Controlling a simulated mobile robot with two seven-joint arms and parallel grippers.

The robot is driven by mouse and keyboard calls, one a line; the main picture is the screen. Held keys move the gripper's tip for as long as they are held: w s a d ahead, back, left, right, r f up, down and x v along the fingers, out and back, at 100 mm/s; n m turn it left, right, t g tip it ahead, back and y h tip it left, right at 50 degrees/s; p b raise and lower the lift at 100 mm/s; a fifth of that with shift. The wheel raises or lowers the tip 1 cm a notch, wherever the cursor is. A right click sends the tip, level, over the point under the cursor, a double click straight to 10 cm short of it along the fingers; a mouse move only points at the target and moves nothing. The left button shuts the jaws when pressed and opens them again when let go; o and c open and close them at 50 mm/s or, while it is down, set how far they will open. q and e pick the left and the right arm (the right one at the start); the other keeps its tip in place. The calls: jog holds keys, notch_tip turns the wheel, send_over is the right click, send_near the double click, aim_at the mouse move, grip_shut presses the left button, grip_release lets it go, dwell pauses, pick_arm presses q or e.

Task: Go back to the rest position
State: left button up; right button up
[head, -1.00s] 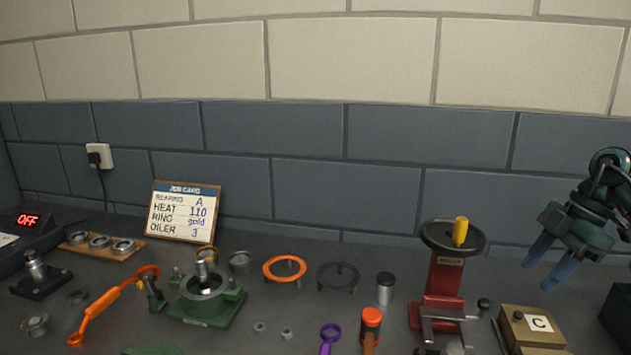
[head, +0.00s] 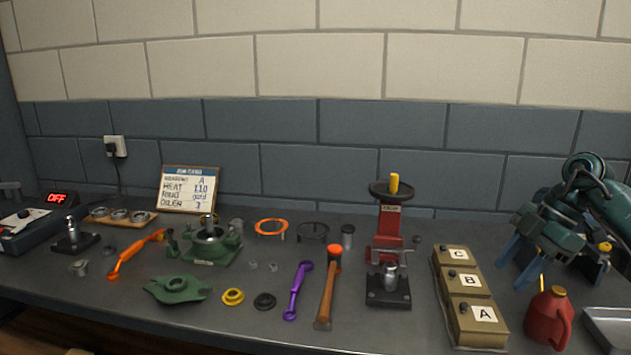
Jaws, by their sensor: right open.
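My right gripper (head: 519,262) is at the right side of the head view, its blue fingers spread and pointing down and to the left. It is open and empty, above the bench to the right of the lettered boxes and behind the red oil can. My left gripper is not in view. The green casing base (head: 210,246) stands on the bench left of centre with a shaft upright in it. The other green casing half (head: 178,290) lies in front of it.
A box row marked C, B, A (head: 467,299), a red oil can (head: 549,318) and a metal tray (head: 607,325) are at the right. A red press (head: 388,232) stands at the back. A hammer (head: 328,288), purple wrench (head: 297,290) and orange wrench (head: 136,254) lie on the bench.

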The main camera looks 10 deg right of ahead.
jog(key=w+a+f+n+y, duration=0.1)
jog(key=a+f+n+y, duration=0.1)
jog(key=a+f, duration=0.35)
jog(key=w+a+f+n+y, duration=0.2)
jog(key=a+y, duration=0.1)
jog(key=a, duration=0.6)
jog(key=s+a+f+m+t+y+p, duration=0.1)
jog(key=s+a+t+y, duration=0.2)
jog(key=a, duration=0.5)
jog(key=s+a+f+t+y+p, duration=0.1)
jog(key=a+t+y, duration=0.35)
jog(key=a, duration=0.25)
jog(key=s+d+f+m+t+h, duration=0.1)
jog(key=s+f+m+t+h, duration=0.1)
jog(key=s+f+m+h, duration=1.2)
jog(key=s+f+m, duration=0.3)
jog(key=f, duration=0.2)
jog(key=shift+s+d+p, duration=0.3)
jog(key=shift+d+p, duration=0.1)
jog(key=shift+f, duration=0.1)
